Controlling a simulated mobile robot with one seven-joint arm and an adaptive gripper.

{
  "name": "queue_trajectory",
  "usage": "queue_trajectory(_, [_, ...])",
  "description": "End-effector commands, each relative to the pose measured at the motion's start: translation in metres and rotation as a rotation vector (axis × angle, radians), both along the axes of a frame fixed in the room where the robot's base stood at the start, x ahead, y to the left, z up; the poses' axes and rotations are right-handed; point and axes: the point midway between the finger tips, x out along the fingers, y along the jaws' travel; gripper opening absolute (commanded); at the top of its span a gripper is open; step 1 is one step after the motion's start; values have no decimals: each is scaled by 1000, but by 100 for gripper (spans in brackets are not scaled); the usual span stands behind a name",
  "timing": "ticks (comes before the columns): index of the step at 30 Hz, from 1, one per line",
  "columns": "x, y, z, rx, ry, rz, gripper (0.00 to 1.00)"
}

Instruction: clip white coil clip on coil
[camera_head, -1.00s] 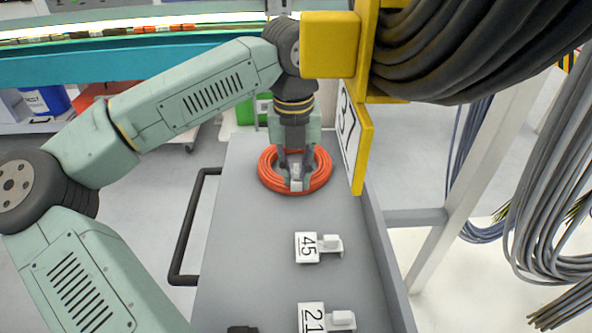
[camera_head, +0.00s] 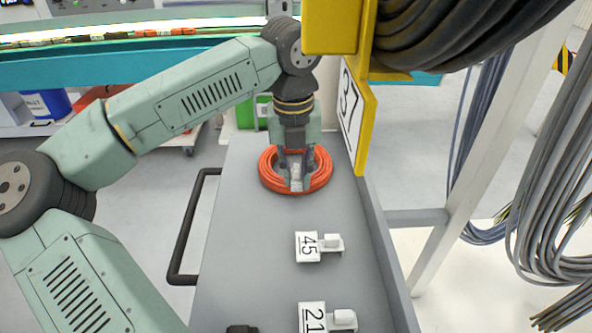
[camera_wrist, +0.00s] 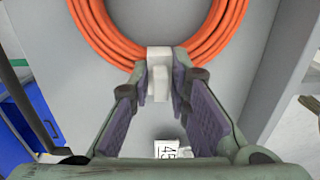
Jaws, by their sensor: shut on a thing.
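The orange coil (camera_head: 321,178) lies flat at the far end of the grey cart top. My gripper (camera_head: 296,182) points down over the coil's near side and is shut on a white coil clip (camera_head: 295,172). In the wrist view, the clip (camera_wrist: 159,72) sits between the fingertips (camera_wrist: 159,88), its far end at the coil's near edge (camera_wrist: 150,40). The clip appears to meet the coil strands there. I cannot tell whether it is fastened around them. The fingers partly hide the clip in the head view.
White clips labelled 45 (camera_head: 307,247) and 21 (camera_head: 313,318) lie nearer on the cart top (camera_head: 250,230). A yellow bracket with a 37 plate (camera_head: 352,115) and black cables overhang at the right. A black handle (camera_head: 183,235) runs along the left side.

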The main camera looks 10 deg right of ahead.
Motion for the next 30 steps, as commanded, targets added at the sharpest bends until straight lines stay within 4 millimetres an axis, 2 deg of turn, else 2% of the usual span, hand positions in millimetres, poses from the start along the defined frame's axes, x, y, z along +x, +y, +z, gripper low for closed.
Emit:
queue_trajectory(1, [-6,0,-17,10,31,-9,0])
queue_trajectory(7, [-6,-1,-18,10,31,-9,0])
queue_trajectory(8, [-6,-1,-18,10,31,-10,18])
queue_trajectory(18, [-6,-1,-17,9,30,-11,40])
queue_trajectory(30, [-4,0,-13,11,24,-6,40])
